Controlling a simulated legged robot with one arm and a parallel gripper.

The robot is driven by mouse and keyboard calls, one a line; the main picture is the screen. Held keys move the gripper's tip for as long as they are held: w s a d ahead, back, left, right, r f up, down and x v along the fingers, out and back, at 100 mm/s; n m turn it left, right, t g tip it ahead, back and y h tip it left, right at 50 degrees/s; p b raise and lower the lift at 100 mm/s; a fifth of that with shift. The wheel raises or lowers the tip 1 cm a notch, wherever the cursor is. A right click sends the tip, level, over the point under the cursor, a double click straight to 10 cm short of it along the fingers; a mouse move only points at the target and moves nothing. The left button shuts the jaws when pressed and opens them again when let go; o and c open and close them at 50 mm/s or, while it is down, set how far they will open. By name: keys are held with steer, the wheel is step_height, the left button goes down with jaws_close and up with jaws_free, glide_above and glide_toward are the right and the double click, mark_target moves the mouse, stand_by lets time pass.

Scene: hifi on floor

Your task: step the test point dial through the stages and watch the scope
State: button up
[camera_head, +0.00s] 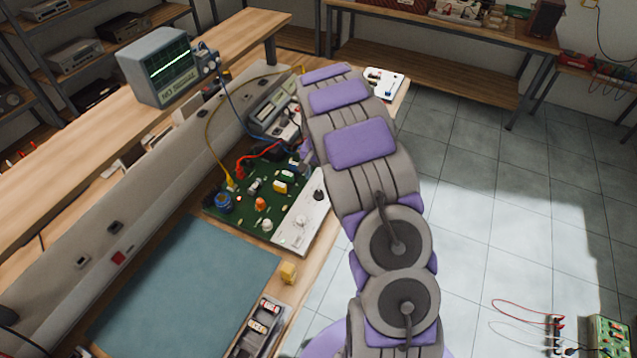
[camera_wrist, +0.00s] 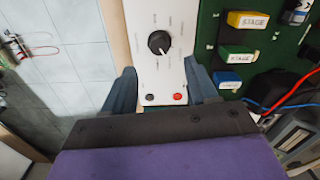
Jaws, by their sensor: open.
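The test point dial (camera_wrist: 159,42) is a black round knob on a white panel (camera_wrist: 150,15). Its pale mark seems to point toward my gripper's side, slightly right; the labels around it are too small to read. My gripper (camera_wrist: 158,72) is open and empty, its two dark fingers apart with the dial centred beyond their tips, not between them. The dial also shows in the head view (camera_head: 319,195), beside my arm, which hides most of the gripper.
A green circuit board (camera_head: 255,190) with STAGE-labelled blocks adjoins the panel. Red, yellow and blue leads run near it. A meter (camera_head: 272,118) stands behind.

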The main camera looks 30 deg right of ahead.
step_height(320, 180, up, 10)
steer(key=p, duration=0.1)
steer(key=shift+f, duration=0.2)
stand_by(0.4)
steer(key=s+a+r+n, duration=0.2)
steer(key=s+a+r, duration=0.35)
steer(key=s, duration=0.35)
steer(key=s+a+r+n, duration=0.1)
steer(key=s+a+r, duration=0.4)
steer(key=s, duration=0.4)
steer(key=s+a+r+n+g, duration=0.1)
steer(key=s+a+n, duration=0.1)
steer(key=s, duration=0.9)
steer(key=s+a+n, duration=0.3)
steer(key=s, duration=0.8)
steer(key=shift+a+r+n+g, duration=0.3)
steer(key=shift+a+r+g, duration=0.05)
steer(key=shift+r+g, duration=0.05)
stand_by(2.1)
